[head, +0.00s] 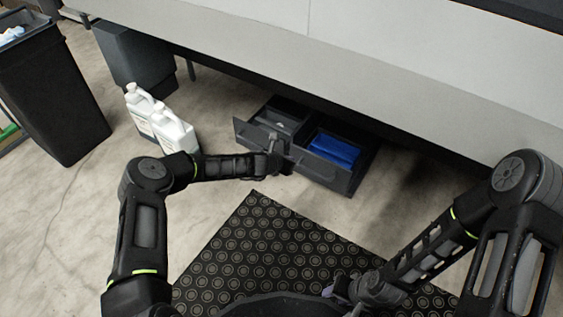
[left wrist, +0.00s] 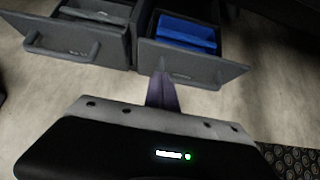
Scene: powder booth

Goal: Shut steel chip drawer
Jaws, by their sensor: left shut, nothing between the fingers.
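Two dark grey drawers stand pulled out side by side beneath the large pale machine. The left drawer (head: 246,133) holds grey contents; it also shows in the left wrist view (left wrist: 62,45). The right drawer (head: 325,172) holds a blue item; its front and bar handle show in the left wrist view (left wrist: 195,65). I cannot read any label telling which is for steel chips. My left gripper (head: 274,148) is shut and empty, its fingers (left wrist: 162,88) close to the right drawer front's left end; contact is unclear. My right gripper (head: 347,291) is low over the mat, its jaws unclear.
Two white jugs (head: 158,122) stand left of the drawers. A dark bin (head: 55,105) stands at the far left. A patterned black mat (head: 255,235) lies in front of the drawers. Bare concrete lies between the jugs and mat. The machine's lower edge overhangs the drawers.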

